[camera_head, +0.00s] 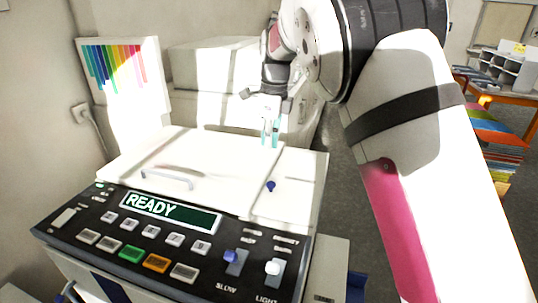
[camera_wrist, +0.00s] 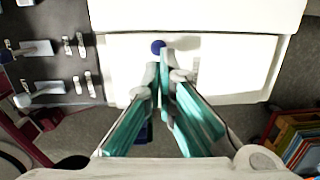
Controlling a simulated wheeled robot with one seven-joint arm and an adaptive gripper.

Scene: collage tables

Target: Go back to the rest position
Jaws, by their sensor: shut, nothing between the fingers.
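My gripper (camera_head: 269,132) is above the white top of a copier-like machine (camera_head: 300,167), near its right side. In the wrist view my gripper (camera_wrist: 160,68) points over the machine's white surface (camera_wrist: 215,65), its two teal fingers together with nothing between them. A small blue knob (camera_head: 270,186) stands on the white top, a little in front of the fingers in the head view. The knob also shows in the wrist view (camera_wrist: 158,47), just beyond the fingertips. I cannot tell whether the fingers touch it. My arm fills the right of the head view.
The machine's dark control panel (camera_head: 100,216) has a READY display (camera_head: 168,213), several buttons and two sliders. A colour chart (camera_head: 122,65) is at the back left by the wall. Colourful sheets (camera_head: 497,130) and an orange table (camera_head: 508,97) are at the right. Grey floor lies between.

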